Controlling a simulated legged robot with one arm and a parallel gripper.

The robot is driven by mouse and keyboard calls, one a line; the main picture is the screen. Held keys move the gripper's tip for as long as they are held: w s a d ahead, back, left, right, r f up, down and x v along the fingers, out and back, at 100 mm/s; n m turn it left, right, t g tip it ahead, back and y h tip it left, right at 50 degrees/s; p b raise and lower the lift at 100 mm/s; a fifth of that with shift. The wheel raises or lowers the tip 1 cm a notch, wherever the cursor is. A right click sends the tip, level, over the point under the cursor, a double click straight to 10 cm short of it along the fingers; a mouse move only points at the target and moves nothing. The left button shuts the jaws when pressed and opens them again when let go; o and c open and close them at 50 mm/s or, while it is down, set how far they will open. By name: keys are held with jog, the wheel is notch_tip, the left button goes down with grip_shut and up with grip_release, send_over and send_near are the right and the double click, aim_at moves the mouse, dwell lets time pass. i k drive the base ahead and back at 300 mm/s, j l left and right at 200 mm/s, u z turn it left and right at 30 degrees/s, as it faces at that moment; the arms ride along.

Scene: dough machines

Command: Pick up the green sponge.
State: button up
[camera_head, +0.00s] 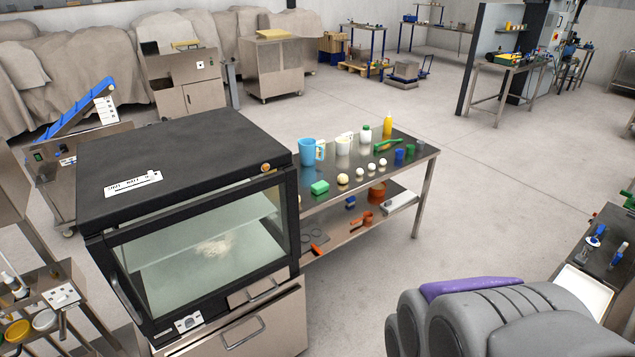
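Rounded grey parts with a purple strip at the bottom right look like part of my own arm. No gripper fingers show.
A black-topped glass-fronted machine (190,150) stands close to the table's left end. A lower shelf (345,228) holds tools. Open grey floor (490,200) lies right of the table.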

aim_at(318, 189)
jog(key=i+l, duration=0.25)
jog(key=i, duration=0.2)
jog(key=i+l, duration=0.25)
jog(key=i, duration=0.2)
jog(key=i+l, duration=0.25)
jog(key=i, duration=0.15)
jog(key=i+l, duration=0.25)
jog(key=i, duration=0.2)
jog(key=i+l, duration=0.25)
jog(key=i, duration=0.2)
jog(key=i+l, duration=0.25)
jog(key=i, duration=0.2)
jog(key=z, duration=0.05)
